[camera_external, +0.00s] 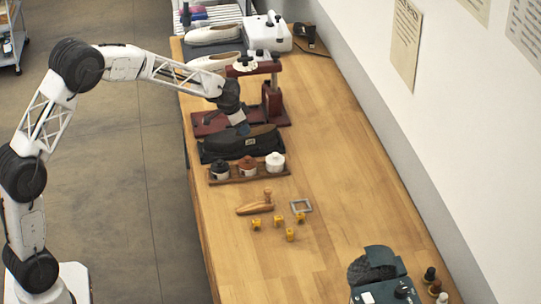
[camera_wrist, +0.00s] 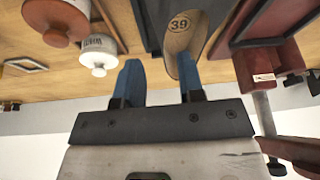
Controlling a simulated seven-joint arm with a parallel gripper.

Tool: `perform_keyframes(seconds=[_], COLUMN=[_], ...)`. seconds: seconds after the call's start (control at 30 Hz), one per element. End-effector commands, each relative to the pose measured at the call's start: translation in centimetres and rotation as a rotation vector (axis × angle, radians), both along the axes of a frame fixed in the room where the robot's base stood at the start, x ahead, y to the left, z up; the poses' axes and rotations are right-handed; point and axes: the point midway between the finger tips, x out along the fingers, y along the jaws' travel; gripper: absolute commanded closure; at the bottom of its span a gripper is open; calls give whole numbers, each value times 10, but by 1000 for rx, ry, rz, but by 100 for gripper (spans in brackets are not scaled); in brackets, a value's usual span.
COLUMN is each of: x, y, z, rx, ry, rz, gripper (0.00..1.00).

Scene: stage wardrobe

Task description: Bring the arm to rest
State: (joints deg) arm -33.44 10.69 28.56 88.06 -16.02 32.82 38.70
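My gripper (camera_external: 240,124) is at the end of my arm, low over the left part of the bench. In the wrist view its two blue fingers (camera_wrist: 157,70) stand apart with nothing seen between them. A dark shoe (camera_external: 236,147) lies on a black tray just below and in front of the gripper. Its tan insole marked 39 (camera_wrist: 180,38) shows beside the right finger in the wrist view. I cannot tell whether that finger touches the shoe.
A red press with a post (camera_external: 271,98) stands close behind my gripper. A wooden rack (camera_external: 219,181) holds three lidded jars in front of the shoe. Pale shoes (camera_external: 214,34) and a white machine (camera_external: 268,34) are farther back.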

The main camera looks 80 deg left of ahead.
Motion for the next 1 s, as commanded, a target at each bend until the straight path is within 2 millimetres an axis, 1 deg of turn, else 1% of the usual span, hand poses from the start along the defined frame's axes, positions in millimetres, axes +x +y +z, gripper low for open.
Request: perform_keyframes(seconds=[0.13,0.67,0.77,0.87,0.97,1.0], x=[-2,-3,-4,-7,-13,-16], y=[0,-2,-9,-23,-45,-56], z=[6,8,13,22,37,43], rx=[0,0,0,-3,-8,-10], ry=[0,-1,0,2,6,7], rz=[0,-1,-3,-9,-17,-20], gripper=[64,64,64,64,64,64])
